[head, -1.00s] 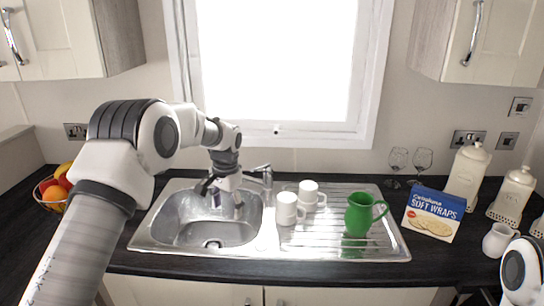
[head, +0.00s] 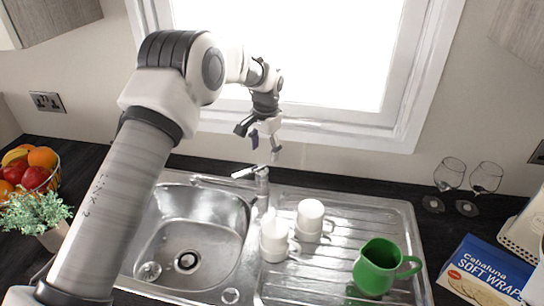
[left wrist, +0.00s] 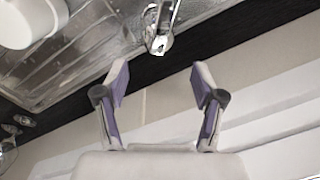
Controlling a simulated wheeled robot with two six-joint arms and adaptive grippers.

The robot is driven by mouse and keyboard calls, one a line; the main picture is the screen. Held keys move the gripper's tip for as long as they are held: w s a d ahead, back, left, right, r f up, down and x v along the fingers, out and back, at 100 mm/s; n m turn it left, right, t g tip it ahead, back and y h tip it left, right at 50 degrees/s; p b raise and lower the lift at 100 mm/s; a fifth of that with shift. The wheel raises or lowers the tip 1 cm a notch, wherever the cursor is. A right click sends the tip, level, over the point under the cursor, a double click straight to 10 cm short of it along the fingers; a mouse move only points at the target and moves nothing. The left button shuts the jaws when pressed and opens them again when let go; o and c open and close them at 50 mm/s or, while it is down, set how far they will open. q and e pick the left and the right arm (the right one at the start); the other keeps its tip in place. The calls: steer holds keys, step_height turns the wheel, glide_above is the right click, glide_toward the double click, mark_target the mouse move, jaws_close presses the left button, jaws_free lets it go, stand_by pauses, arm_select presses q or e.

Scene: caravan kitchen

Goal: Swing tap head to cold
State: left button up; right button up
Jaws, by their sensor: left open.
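The chrome tap (head: 262,186) stands at the back of the sink, behind the basin. Its spout reaches left over the basin, and its lever head (head: 245,172) sits on top. My left gripper (head: 265,149) is open and empty, pointing down just above the tap, in front of the window frame. In the left wrist view the tap (left wrist: 158,32) shows beyond the open fingertips (left wrist: 160,74), apart from them and roughly centred between them. My right gripper is not in view.
White mugs (head: 273,243) and a green jug (head: 378,268) stand on the drainboard right of the tap. Wine glasses (head: 450,180) and a soft wraps box (head: 484,270) are at the right. A fruit bowl (head: 52,180) and a plant (head: 35,215) are at the left. The basin (head: 190,230) is empty.

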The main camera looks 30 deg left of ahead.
mark_target(261, 166)
arm_select(q)
steer(key=shift+s+f+p, duration=0.55)
steer(key=shift+s+f, duration=0.3)
steer(key=shift+s, duration=0.25)
steer(key=f, duration=0.3)
steer(key=f+p, duration=0.1)
steer(key=shift+w+a+f, duration=0.2)
steer(key=shift+w+f, duration=0.05)
steer(key=shift+w, duration=0.15)
steer(key=shift+w+f, duration=0.2)
steer(key=shift+f, duration=0.15)
steer(key=shift+s+r, duration=0.3)
steer(key=shift+s, duration=0.05)
steer(key=c, duration=0.6)
jaws_close()
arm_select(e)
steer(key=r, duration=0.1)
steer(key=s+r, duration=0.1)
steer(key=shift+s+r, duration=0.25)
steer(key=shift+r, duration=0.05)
